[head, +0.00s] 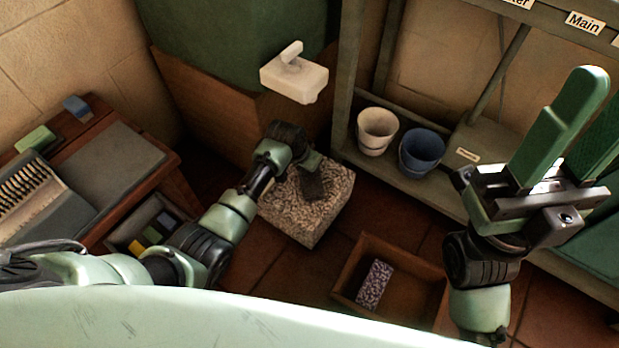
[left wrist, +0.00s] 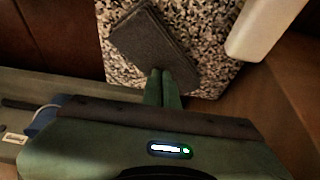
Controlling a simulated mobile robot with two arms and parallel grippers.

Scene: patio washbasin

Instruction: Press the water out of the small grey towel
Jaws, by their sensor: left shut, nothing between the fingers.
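The small grey towel (head: 313,183) lies dark and folded flat on a speckled stone block (head: 290,222). In the left wrist view the towel (left wrist: 150,45) sits near the block's edge, its near part covered by my fingers. My left gripper (head: 308,162) points down over the towel. Its two green fingers (left wrist: 163,75) are together with nothing between them, their tips at or just above the cloth; I cannot tell if they touch. My right gripper (head: 575,110) is raised at the right, fingers apart and empty.
A white fixture (head: 295,78) juts out above the block. A white cup (head: 377,130) and a blue cup (head: 421,150) stand on a low shelf. A wooden box (head: 412,295) holding a patterned block (head: 374,285) is on the floor. A wooden table (head: 105,165) is at left.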

